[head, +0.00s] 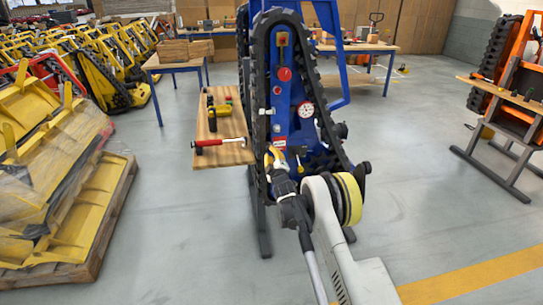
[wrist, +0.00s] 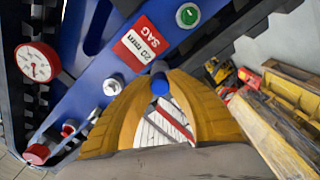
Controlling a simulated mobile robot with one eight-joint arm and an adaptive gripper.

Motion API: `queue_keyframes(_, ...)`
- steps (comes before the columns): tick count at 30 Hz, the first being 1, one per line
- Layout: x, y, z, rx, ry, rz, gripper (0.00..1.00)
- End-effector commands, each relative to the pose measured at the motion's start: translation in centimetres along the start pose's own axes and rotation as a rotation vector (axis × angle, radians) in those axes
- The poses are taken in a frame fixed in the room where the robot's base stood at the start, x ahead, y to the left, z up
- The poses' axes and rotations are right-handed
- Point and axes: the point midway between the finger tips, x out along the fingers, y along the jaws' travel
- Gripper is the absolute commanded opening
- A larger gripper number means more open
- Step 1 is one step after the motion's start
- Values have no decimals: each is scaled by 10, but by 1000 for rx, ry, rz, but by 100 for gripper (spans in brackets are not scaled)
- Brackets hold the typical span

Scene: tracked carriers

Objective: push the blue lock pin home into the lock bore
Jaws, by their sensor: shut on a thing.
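My gripper (wrist: 160,82) has yellow fingers that close on the blue lock pin (wrist: 160,86); its rounded blue end shows between the fingertips. A grey round part (wrist: 159,67) sits just beyond the tips, in line with the pin. The lock bore itself is hidden, and I cannot tell how deep the pin sits. In the head view my gripper (head: 273,160) is at the lower left of the blue carrier frame (head: 298,125), near a small red label; the pin is too small to make out there.
The wrist view shows a red "20 mm SAG" label (wrist: 140,42), a red-rimmed gauge (wrist: 38,63), a green dial (wrist: 187,15) and a silver knob (wrist: 113,86) around the fingers. Black track (head: 260,90) rings the frame. A wooden shelf (head: 222,158) with tools stands left.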

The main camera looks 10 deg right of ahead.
Motion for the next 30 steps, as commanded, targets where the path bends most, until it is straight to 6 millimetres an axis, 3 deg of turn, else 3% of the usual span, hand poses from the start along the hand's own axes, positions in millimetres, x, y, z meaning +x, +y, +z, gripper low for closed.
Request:
queue_keyframes(18,15,0,0,0,0,0,0)
queue_keyframes(19,16,0,0,0,0,0,21)
queue_keyframes(21,15,0,0,0,0,0,42)
queue_keyframes(30,15,0,0,0,0,0,42)
